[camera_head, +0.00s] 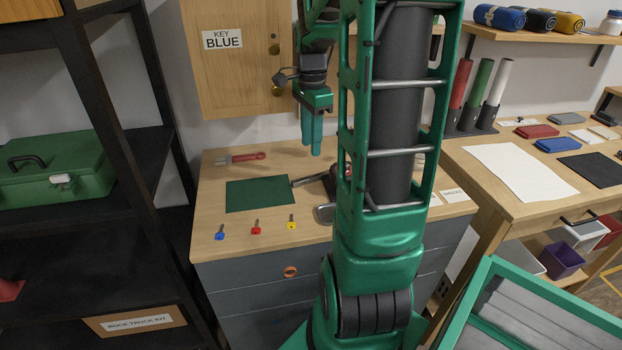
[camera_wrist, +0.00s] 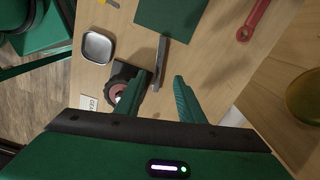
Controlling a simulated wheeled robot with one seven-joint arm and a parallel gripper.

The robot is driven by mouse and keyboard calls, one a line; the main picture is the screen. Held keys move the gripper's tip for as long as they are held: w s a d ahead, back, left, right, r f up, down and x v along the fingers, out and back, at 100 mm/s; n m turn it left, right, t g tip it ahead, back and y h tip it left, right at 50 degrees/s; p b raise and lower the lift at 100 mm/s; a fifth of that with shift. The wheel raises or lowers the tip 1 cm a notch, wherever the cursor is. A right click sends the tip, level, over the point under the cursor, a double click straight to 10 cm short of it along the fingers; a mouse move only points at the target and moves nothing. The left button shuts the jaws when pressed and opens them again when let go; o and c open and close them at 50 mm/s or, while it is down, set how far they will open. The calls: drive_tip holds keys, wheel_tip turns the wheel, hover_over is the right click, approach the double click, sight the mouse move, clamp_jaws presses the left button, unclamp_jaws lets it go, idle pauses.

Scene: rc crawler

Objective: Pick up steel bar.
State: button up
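The steel bar (camera_head: 304,181) is a thin grey bar on the wooden worktop, beside the green mat. In the wrist view the steel bar (camera_wrist: 162,56) runs from the mat's edge toward my fingers, its near end beside the left finger. My gripper (camera_head: 312,152) points down above the back of the worktop. In the wrist view my gripper (camera_wrist: 165,75) is open, its two green fingers apart with nothing held between them. The bar's right end in the head view is close to a dark object and partly hidden by my arm.
The green mat (camera_head: 260,194) has blue, red and yellow keys in front and a red-handled tool (camera_head: 240,158) behind. A small metal tray (camera_wrist: 98,47) and a dark round device (camera_wrist: 122,82) lie close to the bar. A wooden cabinet (camera_head: 238,75) hangs behind my gripper.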

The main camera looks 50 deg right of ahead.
hover_over(313, 176)
drive_tip(key=f, duration=0.5)
drive_tip(key=shift+w+a, duration=0.2)
drive_tip(key=shift+w, duration=0.05)
drive_tip(key=shift+s+d+f, duration=0.1)
drive_tip(key=shift+d+f, duration=0.05)
drive_tip(key=shift+f, duration=1.2)
drive_tip(key=shift+s+d+f, duration=0.1)
drive_tip(key=shift+d+f, duration=0.05)
drive_tip(key=shift+f, duration=1.15)
clamp_jaws()
